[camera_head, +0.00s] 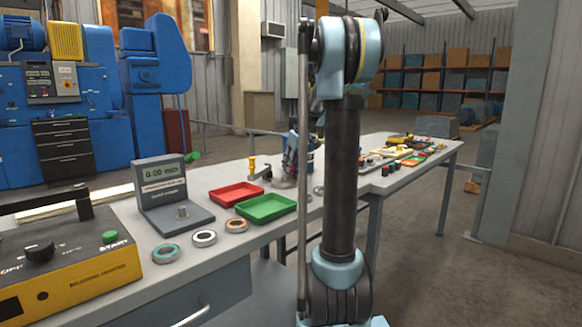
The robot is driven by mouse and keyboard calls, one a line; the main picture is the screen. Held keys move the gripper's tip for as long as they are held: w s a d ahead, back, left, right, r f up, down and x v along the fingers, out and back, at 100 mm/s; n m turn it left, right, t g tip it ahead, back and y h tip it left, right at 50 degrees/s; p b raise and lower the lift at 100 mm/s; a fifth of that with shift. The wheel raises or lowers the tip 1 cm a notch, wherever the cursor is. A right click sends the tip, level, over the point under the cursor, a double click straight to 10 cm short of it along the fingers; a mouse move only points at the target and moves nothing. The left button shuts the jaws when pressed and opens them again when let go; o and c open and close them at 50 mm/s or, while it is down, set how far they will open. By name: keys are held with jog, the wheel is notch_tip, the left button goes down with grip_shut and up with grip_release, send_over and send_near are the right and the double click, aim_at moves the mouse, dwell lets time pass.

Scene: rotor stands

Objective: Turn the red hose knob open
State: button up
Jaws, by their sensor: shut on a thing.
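My arm stands upright right of centre and hides part of the bench behind it. I cannot make out the jaws of my gripper. A small dark and pale blue cluster (291,152) shows over the bench just left of my arm. I cannot tell whether it is part of my wrist or a stand. I cannot pick out the red hose knob or its hose. A yellow-topped fitting (252,168) stands upright on the bench left of the cluster.
The grey bench (215,246) holds a gauge reading 0.00 mm (165,190), a red tray (236,193), a green tray (265,208), several rings (204,238) and a yellow bearing heater (70,263). Blue machines (155,60) stand behind. Floor is clear at right.

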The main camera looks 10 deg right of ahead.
dwell(0.4)
jog(key=o, duration=1.1)
jog(key=shift+c, duration=0.2)
jog(key=shift+r, duration=0.1)
jog(key=v, duration=1.1)
jog(key=shift+d+r, duration=0.2)
jog(key=shift+r, duration=0.1)
jog(key=shift+s, duration=0.1)
